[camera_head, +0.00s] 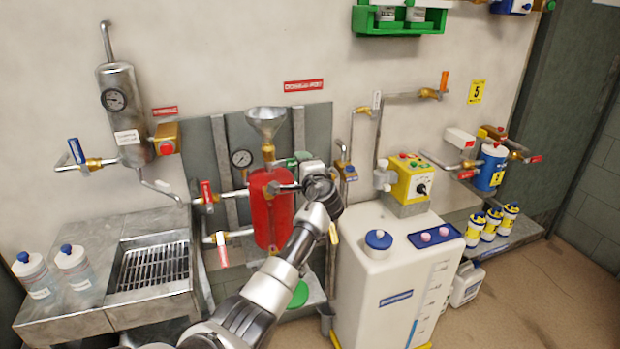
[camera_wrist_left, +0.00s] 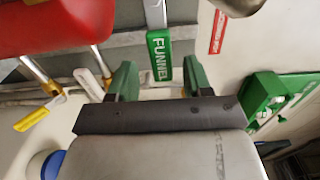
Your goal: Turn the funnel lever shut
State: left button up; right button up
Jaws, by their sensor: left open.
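The metal funnel (camera_head: 266,118) stands on a brass fitting above the red tank (camera_head: 270,210) on the wall panel. In the left wrist view, the green lever handle marked FUNNEL (camera_wrist_left: 159,56) hangs from a metal stem; the red tank (camera_wrist_left: 60,22) is at upper left. My left gripper (camera_wrist_left: 160,80) is open, its two green fingers on either side of the lever's end in the picture. The handle appears apart from both fingers; its depth between them is unclear. In the head view, my left gripper (camera_head: 298,162) is right of the funnel fitting, partly hidden by my wrist. My right gripper is out of view.
A white tank with a blue cap (camera_head: 378,240) stands right of my arm, with a yellow control box (camera_head: 411,180) behind it. A sink with a grate (camera_head: 152,268) is at lower left. Floor is free at lower right.

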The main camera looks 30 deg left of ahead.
pick_arm(q)
jog(key=v, duration=0.8)
jog(key=shift+b, duration=0.3)
jog(key=s+d+f+m+h, duration=0.1)
jog(key=d+f+h, duration=0.15)
jog(key=f, duration=0.85)
jog(key=s+d+f+m+h, duration=0.1)
jog(key=f+h, duration=0.2)
jog(key=f, duration=0.8)
jog(key=s+d+f+g+h, duration=0.2)
jog(key=s+f, duration=0.4)
jog(key=f, duration=0.5)
jog(key=s+d+f+g+h, duration=0.2)
jog(key=s+f, duration=0.5)
jog(key=f, duration=0.3)
jog(key=s+d+f+n+g+h, duration=0.3)
jog(key=s+f, duration=1.2)
jog(key=s, duration=0.5)
jog(key=s+f+n+g, duration=0.1)
jog(key=s+f+n, duration=0.1)
jog(key=s, duration=1)
jog(key=s+d+f+n+g+h, duration=0.1)
jog(key=s+f, duration=0.3)
jog(key=s, duration=0.8)
jog(key=shift+d+f+n+g, duration=0.3)
jog(key=shift+n+g, duration=0.5)
jog(key=shift+n, duration=0.1)
